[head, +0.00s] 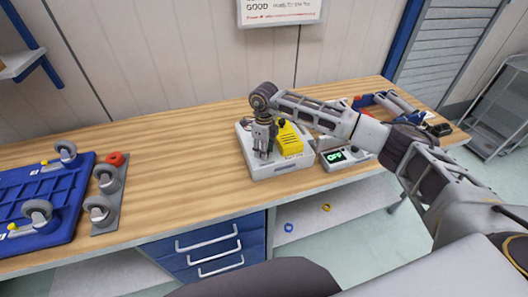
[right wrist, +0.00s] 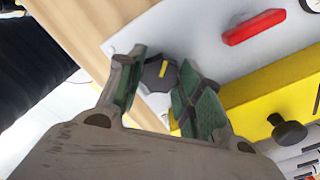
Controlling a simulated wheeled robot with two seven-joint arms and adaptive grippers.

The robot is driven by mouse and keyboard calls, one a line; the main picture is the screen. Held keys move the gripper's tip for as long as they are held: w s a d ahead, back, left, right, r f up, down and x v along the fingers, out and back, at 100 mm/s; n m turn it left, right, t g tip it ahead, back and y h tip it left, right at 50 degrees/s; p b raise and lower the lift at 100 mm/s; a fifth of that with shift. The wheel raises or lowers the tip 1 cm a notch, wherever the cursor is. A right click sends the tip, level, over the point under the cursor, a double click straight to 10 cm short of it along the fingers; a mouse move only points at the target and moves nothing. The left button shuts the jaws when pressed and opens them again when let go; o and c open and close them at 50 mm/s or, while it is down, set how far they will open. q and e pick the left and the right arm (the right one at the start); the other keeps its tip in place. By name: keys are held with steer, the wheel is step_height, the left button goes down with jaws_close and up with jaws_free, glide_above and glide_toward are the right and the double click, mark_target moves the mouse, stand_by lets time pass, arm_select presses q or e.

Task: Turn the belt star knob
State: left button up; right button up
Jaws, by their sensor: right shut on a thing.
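The belt star knob (right wrist: 158,75) is dark with a yellow mark and sits on the pale face of a machine. The machine's light grey body (head: 274,170) stands on the wooden workbench in the head view. My right gripper (head: 263,152) reaches down onto the left part of the machine. In the right wrist view its green-padded fingers (right wrist: 165,72) are on either side of the knob, shut on it. In the head view the knob is hidden by the gripper. My left gripper is not in view.
A yellow block (head: 291,141) and a red bar (right wrist: 254,27) are on the machine close to the knob. A display box (head: 346,156) with green characters stands to the right. A blue caster platform (head: 40,205) lies at the left; the bench between is clear.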

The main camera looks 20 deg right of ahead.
steer(key=shift+w+d+r+m+b, duration=0.1)
steer(key=shift+m+b, duration=0.25)
steer(key=shift+m, duration=0.75)
steer(key=shift+w+r+m+b, duration=0.1)
steer(key=shift+m+b, duration=0.2)
steer(key=shift+m, duration=0.8)
steer(key=o, duration=0.9)
steer(key=shift+o, duration=0.9)
steer(key=shift+s+f, duration=0.1)
step_height(320, 180, up, 12)
